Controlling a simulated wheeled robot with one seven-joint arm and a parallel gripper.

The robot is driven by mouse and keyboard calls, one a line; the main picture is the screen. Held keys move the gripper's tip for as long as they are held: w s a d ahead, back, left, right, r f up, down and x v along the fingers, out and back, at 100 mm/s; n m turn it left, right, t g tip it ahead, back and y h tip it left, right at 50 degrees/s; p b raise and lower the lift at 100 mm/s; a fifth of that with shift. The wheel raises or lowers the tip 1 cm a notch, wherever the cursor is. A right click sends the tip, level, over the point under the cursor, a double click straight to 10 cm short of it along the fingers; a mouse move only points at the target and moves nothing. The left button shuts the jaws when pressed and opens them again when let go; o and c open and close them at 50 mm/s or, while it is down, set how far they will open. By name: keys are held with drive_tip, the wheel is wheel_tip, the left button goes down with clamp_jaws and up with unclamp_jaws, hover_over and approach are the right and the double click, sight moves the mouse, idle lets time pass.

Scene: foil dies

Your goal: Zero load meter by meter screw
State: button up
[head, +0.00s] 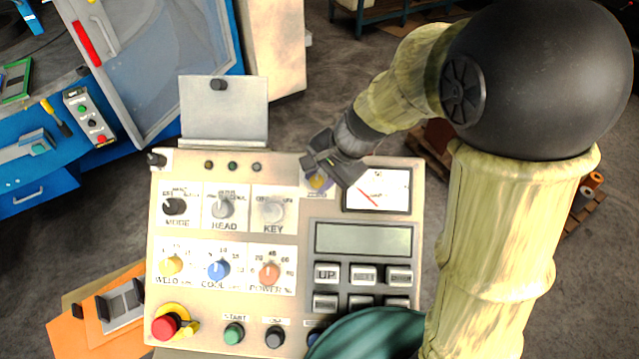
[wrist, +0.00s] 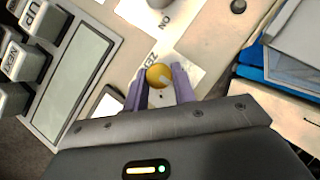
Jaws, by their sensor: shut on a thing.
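The load meter (head: 377,190) is at the upper right of the control panel, with a white face and a red needle lying left of the middle. The meter screw is a small yellow round head (wrist: 158,77) on a white label marked "ZERO", left of the meter; it also shows in the head view (head: 317,182). My gripper (wrist: 160,92) is at the screw, its two purple fingers shut on the screw from both sides. In the head view my gripper (head: 318,178) partly covers the label and comes close to the meter's left edge.
The panel holds MODE (head: 175,206), HEAD (head: 222,208) and KEY (head: 271,210) knobs, a display (head: 363,239) and several buttons. A red stop button (head: 165,326) is at lower left. A raised grey flap (head: 223,108) stands at the panel's back edge.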

idle(0.3)
drive_tip(key=o, duration=1)
drive_tip(key=v, duration=0.5)
drive_tip(key=b+v, duration=0.1)
drive_tip(key=v, duration=1.1)
drive_tip(key=shift+s+d+r, duration=0.1)
drive_tip(key=shift+d, duration=0.25)
